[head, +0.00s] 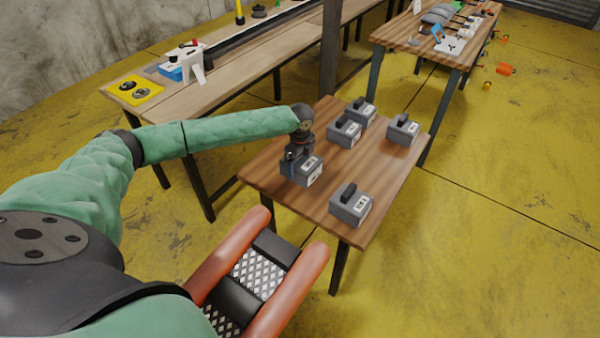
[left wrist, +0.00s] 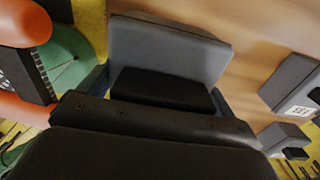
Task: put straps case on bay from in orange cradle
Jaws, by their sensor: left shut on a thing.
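My left gripper (head: 298,154) is shut on a grey case (head: 303,172) with a white label, at the left side of the small wooden table (head: 303,202). In the left wrist view the held case (left wrist: 165,50) has a black handle, and the wood lies behind it. I cannot tell whether its underside touches the wood. The orange cradle (head: 315,272), with two orange tubes, a diamond-plate floor and dark cross pieces, is in front of the table; I see no case in its visible part. The straps label cannot be read. My right gripper is not in view.
Similar grey cases stand on the same table: one at the front right (head: 350,204), one at the right (head: 402,129), two at the back (head: 344,131). A long workbench (head: 232,88) is behind on the left. The table's middle is clear.

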